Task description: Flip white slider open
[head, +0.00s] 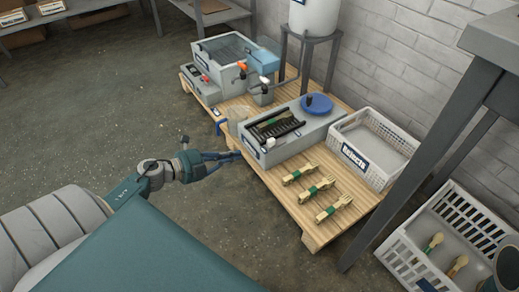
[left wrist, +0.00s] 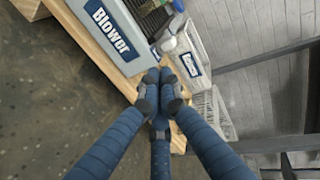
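The grey press box (head: 290,145) stands on the pallet with a black rack on top. A small white piece on its near face, likely the white slider (head: 270,143), sits just right of my left gripper. In the left wrist view a small white piece (left wrist: 168,45) shows at the box's corner, beyond my fingertips. My left gripper (head: 234,155) reaches in at the pallet's left edge, near the box's front corner. Its fingertips (left wrist: 160,90) are together with nothing seen between them. Contact with the slider cannot be made out. My right gripper is not in view.
Wooden forks (head: 325,187) lie on the pallet (head: 315,229) in front of the box. A white "Rejects" crate (head: 374,145) stands right of it. A blue-lidded machine (head: 225,55) is behind. Grey table legs (head: 430,160) stand at right. The floor left is clear.

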